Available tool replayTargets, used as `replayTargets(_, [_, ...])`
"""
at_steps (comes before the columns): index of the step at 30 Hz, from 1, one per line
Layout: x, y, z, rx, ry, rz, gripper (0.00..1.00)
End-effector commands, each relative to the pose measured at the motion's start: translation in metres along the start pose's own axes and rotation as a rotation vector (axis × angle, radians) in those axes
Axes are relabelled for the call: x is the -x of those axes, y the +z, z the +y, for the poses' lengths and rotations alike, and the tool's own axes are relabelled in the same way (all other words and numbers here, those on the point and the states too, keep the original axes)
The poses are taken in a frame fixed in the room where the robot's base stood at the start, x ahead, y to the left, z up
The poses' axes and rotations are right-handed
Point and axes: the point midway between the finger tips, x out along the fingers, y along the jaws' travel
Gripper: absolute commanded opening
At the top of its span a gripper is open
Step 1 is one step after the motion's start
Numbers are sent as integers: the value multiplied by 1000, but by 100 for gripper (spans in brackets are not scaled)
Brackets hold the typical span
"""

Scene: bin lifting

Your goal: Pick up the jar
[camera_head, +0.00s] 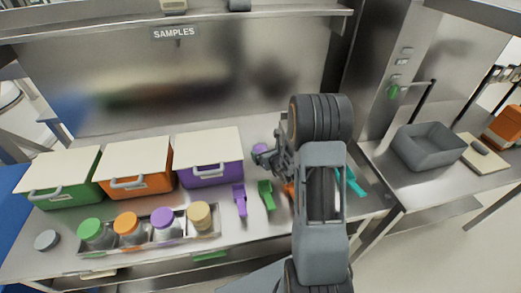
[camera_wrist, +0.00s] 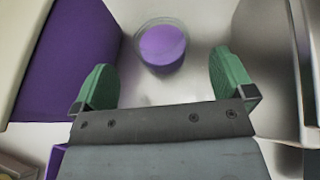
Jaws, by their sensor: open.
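A clear jar with purple inside or on its lid (camera_wrist: 162,45) stands on the steel counter in the wrist view, ahead of my gripper and roughly centred between its fingers. In the head view its purple top (camera_head: 259,147) shows, partly hidden by my gripper (camera_head: 264,160). My gripper (camera_wrist: 164,78) is open, with green pads on both sides, and nothing is between them. Several other jars stand in a rack: green-lidded (camera_head: 90,228), orange-lidded (camera_head: 126,223), purple-lidded (camera_head: 163,218) and tan-lidded (camera_head: 200,214).
A purple bin (camera_head: 212,178) is left of the jar; orange (camera_head: 137,187) and green (camera_head: 62,194) bins stand further left. Purple (camera_head: 240,200) and green (camera_head: 266,195) scoops lie in front. A grey tub (camera_head: 428,148) is on the right counter. A steel wall rises behind.

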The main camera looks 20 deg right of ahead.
Motion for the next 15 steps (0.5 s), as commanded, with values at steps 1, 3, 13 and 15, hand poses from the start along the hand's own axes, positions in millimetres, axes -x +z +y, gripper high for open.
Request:
replayTargets(1, [-6, 1, 1, 1, 2, 1, 100])
replayTargets(3, [-12, 0, 1, 1, 2, 0, 100])
replayTargets(13, [-35, 2, 1, 2, 3, 1, 100])
replayTargets(15, [-44, 2, 1, 2, 4, 1, 100])
